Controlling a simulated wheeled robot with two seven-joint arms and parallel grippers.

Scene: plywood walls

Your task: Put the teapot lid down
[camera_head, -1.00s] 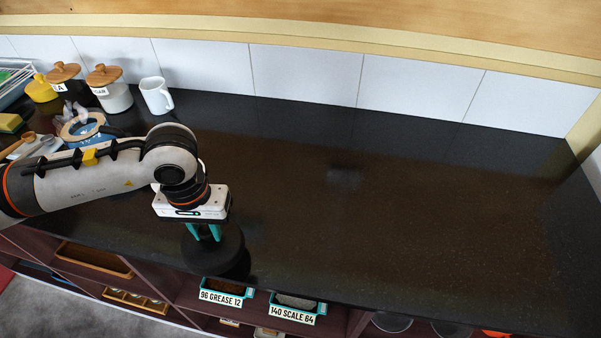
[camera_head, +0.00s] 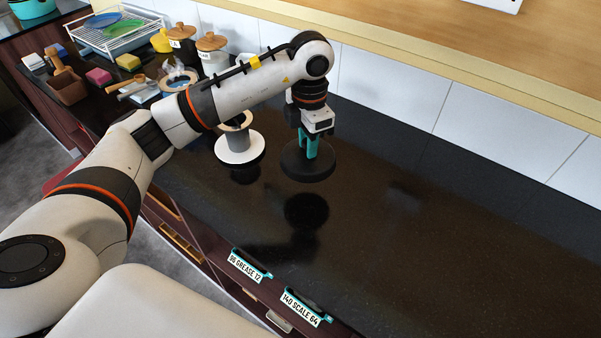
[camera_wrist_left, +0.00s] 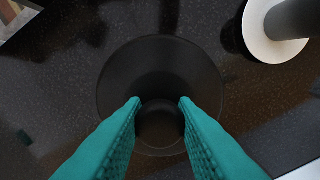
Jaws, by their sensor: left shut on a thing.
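The teapot lid (camera_head: 307,165) is a dark, round, flat disc. My left gripper (camera_head: 309,145), with teal fingers, points down and is shut on the knob at its middle. The lid looks level and is held above the black counter, with a dark round patch below it on the surface. In the left wrist view the lid (camera_wrist_left: 112,88) lies below the teal fingertips (camera_wrist_left: 160,104), which close on its round knob. No teapot can be made out. My right gripper is not in view.
A white disc with a grey cylinder and wooden top (camera_head: 239,153) is close left of the lid; it also shows in the wrist view (camera_wrist_left: 262,45). Wooden-lidded jars (camera_head: 212,60), a dish rack (camera_head: 112,38) and small items crowd the far left. The counter (camera_head: 400,245) at right is clear.

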